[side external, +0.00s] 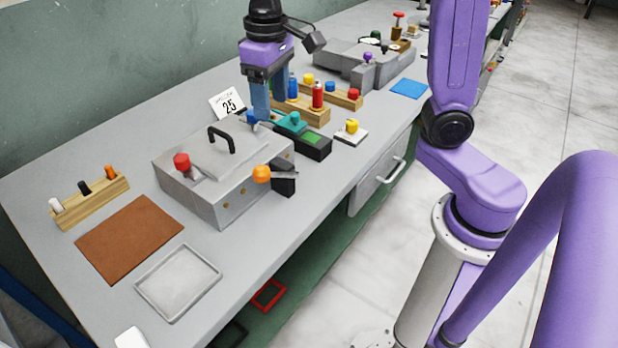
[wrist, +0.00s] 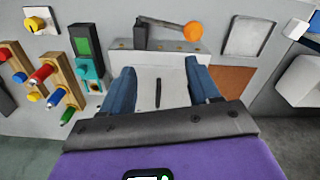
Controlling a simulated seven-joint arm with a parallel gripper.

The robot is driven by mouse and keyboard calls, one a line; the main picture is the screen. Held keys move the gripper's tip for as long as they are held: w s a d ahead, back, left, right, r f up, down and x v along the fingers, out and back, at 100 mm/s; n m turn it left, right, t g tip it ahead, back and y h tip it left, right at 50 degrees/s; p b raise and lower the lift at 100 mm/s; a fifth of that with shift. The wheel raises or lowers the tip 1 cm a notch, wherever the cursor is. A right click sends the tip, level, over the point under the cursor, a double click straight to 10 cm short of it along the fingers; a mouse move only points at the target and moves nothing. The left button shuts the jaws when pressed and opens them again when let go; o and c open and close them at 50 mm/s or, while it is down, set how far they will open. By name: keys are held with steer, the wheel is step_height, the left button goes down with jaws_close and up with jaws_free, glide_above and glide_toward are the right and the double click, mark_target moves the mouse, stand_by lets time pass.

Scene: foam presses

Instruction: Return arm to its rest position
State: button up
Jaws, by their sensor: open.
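My gripper (side external: 268,108) points down over the bench, above the back right corner of the grey box-shaped press (side external: 235,190). Its two blue fingers are spread apart with nothing between them. In the wrist view my gripper (wrist: 162,75) is also open, and the press lid with its black handle (wrist: 158,94) shows below, between the fingers. The press has a black handle on top, a red knob (side external: 181,161) and a lever with an orange ball (side external: 261,174). Whether the fingers touch anything near them cannot be told.
Wooden racks with coloured cylinders (side external: 318,96), a teal-and-black device (side external: 300,135) and a card marked 25 (side external: 229,104) stand near my gripper. A brown mat (side external: 130,238) and grey tray (side external: 178,282) lie at the front left. A second grey machine (side external: 365,60) stands at the back.

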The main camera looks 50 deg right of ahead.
steer(key=s+d+f+n, duration=0.1)
steer(key=s+f+n, duration=0.1)
steer(key=s, duration=0.5)
steer(key=s+d+f+n, duration=0.2)
steer(key=s+f+n, duration=0.1)
steer(key=s, duration=0.4)
steer(key=s+d+f+n, duration=0.2)
steer(key=s+n, duration=0.2)
steer(key=s, duration=0.4)
steer(key=shift+f+n, duration=0.4)
